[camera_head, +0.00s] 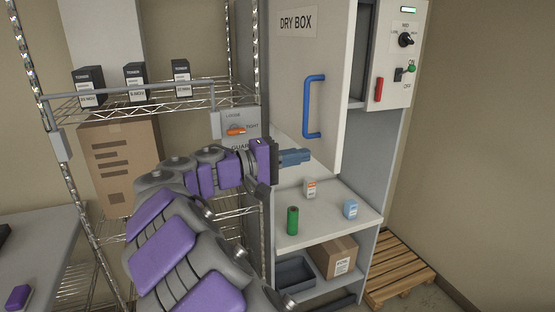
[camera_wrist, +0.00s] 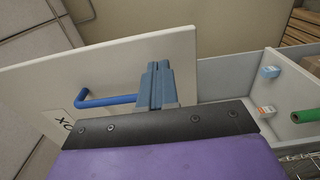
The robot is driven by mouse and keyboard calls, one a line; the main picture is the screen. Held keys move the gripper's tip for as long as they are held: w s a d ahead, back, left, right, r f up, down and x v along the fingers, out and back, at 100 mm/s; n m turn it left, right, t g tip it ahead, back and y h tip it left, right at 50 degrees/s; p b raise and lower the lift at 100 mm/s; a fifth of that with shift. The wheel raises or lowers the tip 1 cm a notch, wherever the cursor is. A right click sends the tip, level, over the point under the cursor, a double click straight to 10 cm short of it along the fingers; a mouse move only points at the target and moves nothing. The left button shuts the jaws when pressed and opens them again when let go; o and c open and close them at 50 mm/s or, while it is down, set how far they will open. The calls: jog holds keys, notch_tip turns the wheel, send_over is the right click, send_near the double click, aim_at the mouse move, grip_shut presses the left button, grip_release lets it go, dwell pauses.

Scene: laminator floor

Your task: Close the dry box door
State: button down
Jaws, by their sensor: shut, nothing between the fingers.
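The dry box door (camera_head: 302,80) is a white panel labelled "DRY BOX" with a blue bar handle (camera_head: 313,107). It stands partly open, swung out from the cabinet, and the dark interior edge shows to its right. My gripper (camera_head: 306,156) is shut and empty, just left of and below the handle, near the door's lower edge. In the wrist view, the gripper (camera_wrist: 156,75) points towards the door (camera_wrist: 125,75), with the blue handle (camera_wrist: 105,101) to its left. I cannot tell whether the fingers touch the door.
Below the door, a shelf (camera_head: 335,215) holds a green cylinder (camera_head: 292,220), a small white-orange box (camera_head: 309,188) and a blue box (camera_head: 350,208). A wire rack (camera_head: 150,107) with toner boxes stands left. A control panel (camera_head: 395,60) is at right, above a wooden pallet (camera_head: 398,270).

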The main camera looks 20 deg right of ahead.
aim_at(331, 150)
jog(key=shift+w+d, duration=0.15)
jog(key=shift+d, duration=2.55)
